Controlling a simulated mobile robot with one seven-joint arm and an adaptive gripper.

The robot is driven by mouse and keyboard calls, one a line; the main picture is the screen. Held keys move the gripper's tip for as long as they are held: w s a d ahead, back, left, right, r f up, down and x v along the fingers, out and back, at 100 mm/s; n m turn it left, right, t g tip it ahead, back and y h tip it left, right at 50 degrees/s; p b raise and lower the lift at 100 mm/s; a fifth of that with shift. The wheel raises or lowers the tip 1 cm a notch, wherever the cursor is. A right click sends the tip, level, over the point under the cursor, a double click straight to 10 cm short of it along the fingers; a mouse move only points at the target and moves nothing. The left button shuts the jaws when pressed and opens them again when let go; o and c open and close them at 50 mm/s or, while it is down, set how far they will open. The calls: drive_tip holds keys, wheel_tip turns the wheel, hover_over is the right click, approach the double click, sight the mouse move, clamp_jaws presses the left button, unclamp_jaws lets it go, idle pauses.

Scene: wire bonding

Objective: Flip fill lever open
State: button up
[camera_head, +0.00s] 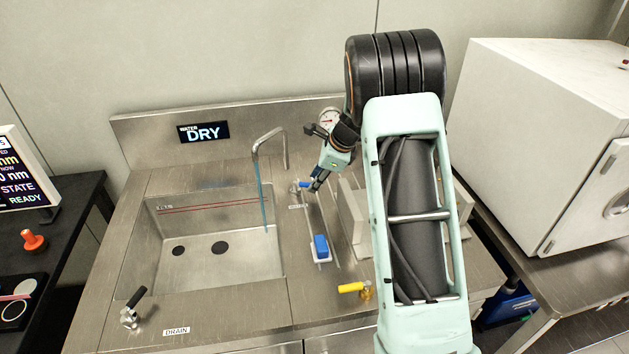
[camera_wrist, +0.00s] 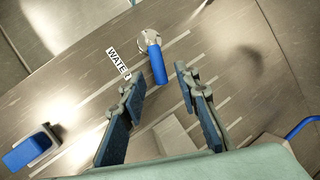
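The fill lever is a blue handle (camera_head: 305,184) on a small silver valve behind the "WATER" label, right of the sink. In the wrist view the blue lever (camera_wrist: 157,64) points from its round metal base toward my gripper. My gripper (camera_wrist: 157,85) is open, with its two blue-padded fingers apart and the lever's near end in line with the gap between them. No finger clearly touches it. In the head view my gripper (camera_head: 315,184) is right beside the lever, and its fingertips are partly hidden.
The sink (camera_head: 215,250) has a curved faucet (camera_head: 268,145) with a thin blue stream beneath it. A display (camera_head: 204,132) reads "WATER DRY". A black-handled drain lever (camera_head: 132,305), a blue block-like part (camera_head: 321,246) and a yellow-handled valve (camera_head: 355,288) stand on the counter.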

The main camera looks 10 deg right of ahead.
drive_tip(key=shift+w+a+f, duration=0.2)
drive_tip(key=shift+f, duration=0.25)
clamp_jaws()
drive_tip(key=shift+w+d+n, duration=0.25)
drive_tip(key=shift+w+n, duration=0.15)
drive_tip(key=shift+n, duration=0.3)
drive_tip(key=shift+w+d+n+g+y+p, duration=0.15)
drive_tip(key=shift+w+n+g+y, duration=0.2)
drive_tip(key=shift+n, duration=0.35)
drive_tip(key=shift+w+a+n+g+y+p, duration=0.15)
drive_tip(key=shift+w+n+g+y, duration=0.15)
drive_tip(key=shift+n, duration=0.4)
drive_tip(key=shift+d, duration=0.1)
